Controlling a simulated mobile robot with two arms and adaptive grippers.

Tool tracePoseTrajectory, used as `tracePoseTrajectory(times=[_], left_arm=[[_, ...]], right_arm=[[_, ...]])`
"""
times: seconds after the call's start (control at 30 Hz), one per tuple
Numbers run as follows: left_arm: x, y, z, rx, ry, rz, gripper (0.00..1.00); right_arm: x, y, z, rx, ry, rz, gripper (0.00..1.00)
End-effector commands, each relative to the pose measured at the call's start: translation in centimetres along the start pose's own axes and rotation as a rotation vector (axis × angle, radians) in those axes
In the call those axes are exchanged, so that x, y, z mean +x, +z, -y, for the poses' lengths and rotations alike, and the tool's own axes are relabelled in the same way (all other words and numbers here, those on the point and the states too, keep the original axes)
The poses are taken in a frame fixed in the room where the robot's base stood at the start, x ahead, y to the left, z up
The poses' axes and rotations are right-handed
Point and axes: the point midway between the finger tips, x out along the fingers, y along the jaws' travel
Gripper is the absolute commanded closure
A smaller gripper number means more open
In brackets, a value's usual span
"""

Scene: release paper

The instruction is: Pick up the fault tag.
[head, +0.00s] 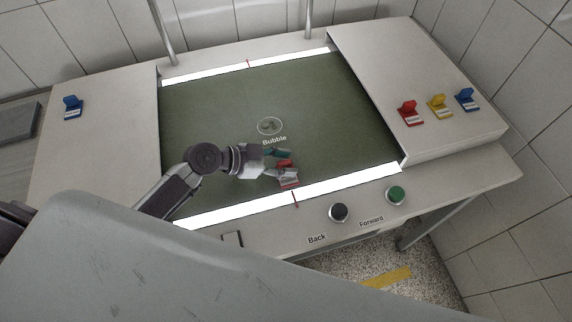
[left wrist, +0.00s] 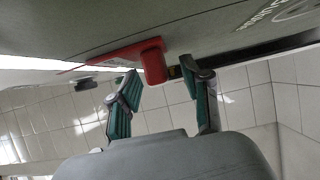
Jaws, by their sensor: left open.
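A red tag (head: 289,184) with an upright handle lies on the green surface, close to its front lit strip; I take it as the fault tag. In the left wrist view the red tag (left wrist: 153,61) shows with its handle between the fingertips. My left gripper (head: 281,163) is open around the handle, with a gap visible on the sides. It also shows in the left wrist view (left wrist: 160,83), with teal finger pads apart. The gripper hides part of the tag in the head view. My right gripper is out of view.
The green surface (head: 220,110) carries a "Bubble" mark (head: 270,126). Other tags, red (head: 410,113), yellow (head: 439,106) and blue (head: 467,99), stand on the raised right panel; another blue tag (head: 72,107) is at left. Black (head: 338,212) and green (head: 396,195) buttons sit in front.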

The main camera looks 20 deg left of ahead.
Motion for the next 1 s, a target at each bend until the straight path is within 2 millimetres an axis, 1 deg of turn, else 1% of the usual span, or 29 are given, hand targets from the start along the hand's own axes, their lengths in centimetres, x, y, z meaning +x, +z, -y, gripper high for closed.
tracePoseTrajectory(times=[0.07, 0.23, 0.27, 0.3, 0.53, 0.87, 1.0], left_arm=[[0.31, -0.01, -0.01, -0.001, 0.0, 0.0, 0.52], [0.33, 0.07, -0.01, 0.0, 0.0, 0.001, 0.52], [0.32, 0.08, -0.01, 0.0, 0.0, 0.001, 0.55], [0.31, 0.08, -0.01, 0.0, 0.0, 0.001, 0.62], [0.29, 0.08, -0.01, 0.0, 0.0, 0.001, 1.0], [0.21, -0.03, 0.01, 0.001, 0.0, 0.001, 1.0], [-0.17, -0.74, 0.05, 0.005, 0.0, 0.001, 1.0]], right_arm=[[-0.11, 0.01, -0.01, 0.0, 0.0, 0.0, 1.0], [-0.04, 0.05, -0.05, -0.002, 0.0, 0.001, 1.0], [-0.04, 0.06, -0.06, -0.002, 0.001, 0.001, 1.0], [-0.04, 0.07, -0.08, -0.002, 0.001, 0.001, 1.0], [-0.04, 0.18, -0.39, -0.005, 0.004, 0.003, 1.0], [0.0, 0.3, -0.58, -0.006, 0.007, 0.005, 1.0], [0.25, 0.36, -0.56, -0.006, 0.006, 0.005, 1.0]])
